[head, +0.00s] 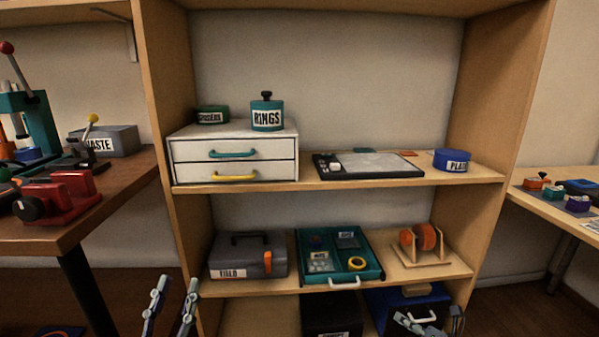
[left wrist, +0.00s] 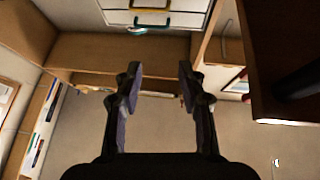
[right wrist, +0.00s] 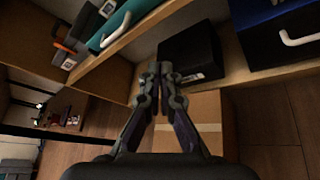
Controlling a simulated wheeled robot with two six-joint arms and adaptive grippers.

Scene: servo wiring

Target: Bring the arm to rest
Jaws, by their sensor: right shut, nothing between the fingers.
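My left gripper (head: 172,300) is at the bottom left of the head view, low in front of the shelf unit. Its two fingers stand apart with nothing between them, as the left wrist view (left wrist: 158,88) also shows. My right gripper (head: 428,328) is at the bottom right of the head view, in front of the blue box (head: 400,300) on the lowest level. In the right wrist view (right wrist: 160,72) its fingertips meet and hold nothing. That view shows a black box (right wrist: 190,55) just beyond the fingertips; contact cannot be told.
The shelf unit holds a white drawer cabinet (head: 235,160), a dark tray (head: 368,164), a grey toolbox (head: 247,257), a teal tray (head: 372,270) and an orange spool (head: 424,237). A workbench (head: 120,190) stands left with a red vise (head: 60,198). Another table (head: 550,210) stands right.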

